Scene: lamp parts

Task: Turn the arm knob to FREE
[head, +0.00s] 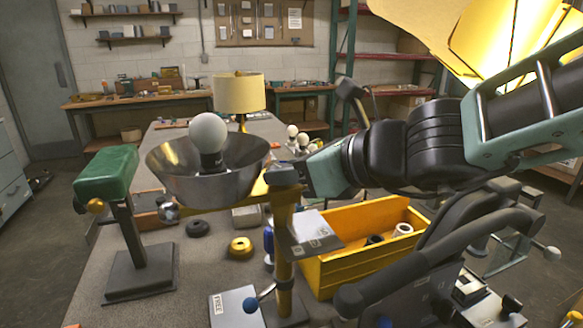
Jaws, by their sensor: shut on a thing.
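My gripper (286,178) reaches in from the right and is shut at the top of a yellow post (284,240). It holds the arm knob there; the fingers hide most of the knob, so its pointer setting cannot be read. A yellow arm (256,192) runs left from the post to a metal bowl shade (190,182) with a white bulb (208,132).
A yellow bin (375,262) with spools stands right of the post, under my arm. A green padded stand (106,175) is at left. A yellow-shaded lamp (240,93) stands behind.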

